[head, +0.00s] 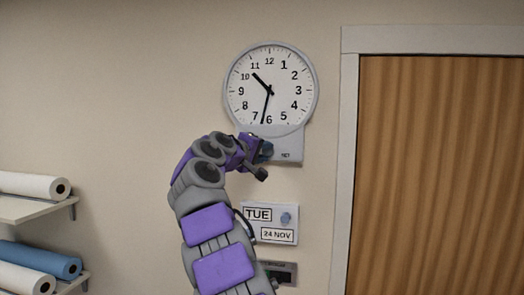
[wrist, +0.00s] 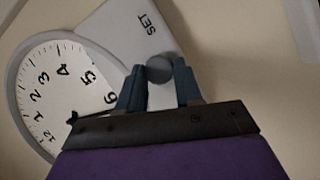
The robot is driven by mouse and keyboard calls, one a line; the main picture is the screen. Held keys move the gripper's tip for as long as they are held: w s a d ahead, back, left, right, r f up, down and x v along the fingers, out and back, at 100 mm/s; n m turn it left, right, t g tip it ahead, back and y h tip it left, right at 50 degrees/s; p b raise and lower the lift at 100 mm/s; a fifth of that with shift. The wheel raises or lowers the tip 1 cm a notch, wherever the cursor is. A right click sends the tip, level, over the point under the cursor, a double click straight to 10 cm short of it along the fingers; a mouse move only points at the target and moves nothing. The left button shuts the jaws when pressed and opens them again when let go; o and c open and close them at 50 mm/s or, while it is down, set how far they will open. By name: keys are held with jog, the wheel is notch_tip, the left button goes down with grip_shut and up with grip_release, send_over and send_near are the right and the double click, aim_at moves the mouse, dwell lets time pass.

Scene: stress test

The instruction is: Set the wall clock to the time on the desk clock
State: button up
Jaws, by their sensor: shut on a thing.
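The round white wall clock (head: 291,105) hangs high on the wall in the head view. Its short hand points between 10 and 11, its long hand just past 6. Below its face is a grey panel (head: 289,151) marked SET. In the wrist view the clock face (wrist: 45,85) is at the left, and a round grey knob (wrist: 158,69) is on the SET panel (wrist: 120,30). My gripper (wrist: 159,76) is shut on this knob, one blue finger on each side. In the head view my gripper (head: 264,151) is at the panel's left part. I see no desk clock.
A wooden door (head: 440,180) is at right; shelves with rolls (head: 30,186) are at left.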

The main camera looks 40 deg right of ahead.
jog(key=shift+f+m, duration=0.15)
jog(key=shift+m, duration=0.35)
jog(key=shift+y, duration=0.3)
jog(key=o, duration=1)
jog(key=shift+w, duration=0.2)
jog(key=shift+o, duration=0.2)
jog(key=shift+s, duration=0.1)
jog(key=shift+s+a, duration=0.1)
jog(key=b+v, duration=0.1)
jog(key=v, duration=1.6)
